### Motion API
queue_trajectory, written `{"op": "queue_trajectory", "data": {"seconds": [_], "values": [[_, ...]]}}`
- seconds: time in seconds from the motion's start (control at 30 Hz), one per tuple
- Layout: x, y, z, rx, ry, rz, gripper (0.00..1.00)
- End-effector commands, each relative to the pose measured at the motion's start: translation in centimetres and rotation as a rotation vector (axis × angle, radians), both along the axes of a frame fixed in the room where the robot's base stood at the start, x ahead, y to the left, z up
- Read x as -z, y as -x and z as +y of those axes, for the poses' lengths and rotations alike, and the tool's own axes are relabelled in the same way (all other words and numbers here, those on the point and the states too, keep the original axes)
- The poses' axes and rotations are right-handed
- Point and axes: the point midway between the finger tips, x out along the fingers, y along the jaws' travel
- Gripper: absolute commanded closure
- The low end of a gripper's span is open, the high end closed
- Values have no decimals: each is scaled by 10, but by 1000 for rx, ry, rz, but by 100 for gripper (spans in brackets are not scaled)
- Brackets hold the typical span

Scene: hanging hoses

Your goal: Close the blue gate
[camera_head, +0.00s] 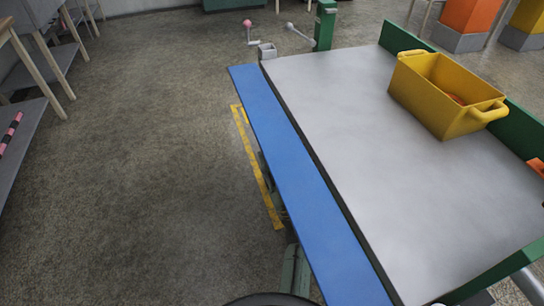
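The blue gate (296,180) is a long flat blue panel along the left edge of a grey-topped bench or cart (390,200). Its broad face shows upward and it appears folded outward, with a thin dark seam between it and the grey top. I cannot tell its exact tilt. Its near end runs down to the bottom of the view. My gripper is not in view.
A yellow bin (440,98) stands on the grey top against a green upright side (515,132). A crank with a pink knob (247,23) and a grey lever (300,36) are at the far end. Open floor (140,170) lies left, with a yellow floor line (258,172).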

Motion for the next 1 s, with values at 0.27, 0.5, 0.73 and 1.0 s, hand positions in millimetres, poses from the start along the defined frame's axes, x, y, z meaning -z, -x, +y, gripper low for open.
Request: {"op": "queue_trajectory", "data": {"seconds": [0.27, 0.5, 0.73, 1.0], "values": [[0, 0, 0, 0, 0, 0, 78], [0, 0, 0, 0, 0, 0, 94], [0, 0, 0, 0, 0, 0, 100], [0, 0, 0, 1, 1, 0, 100]]}}
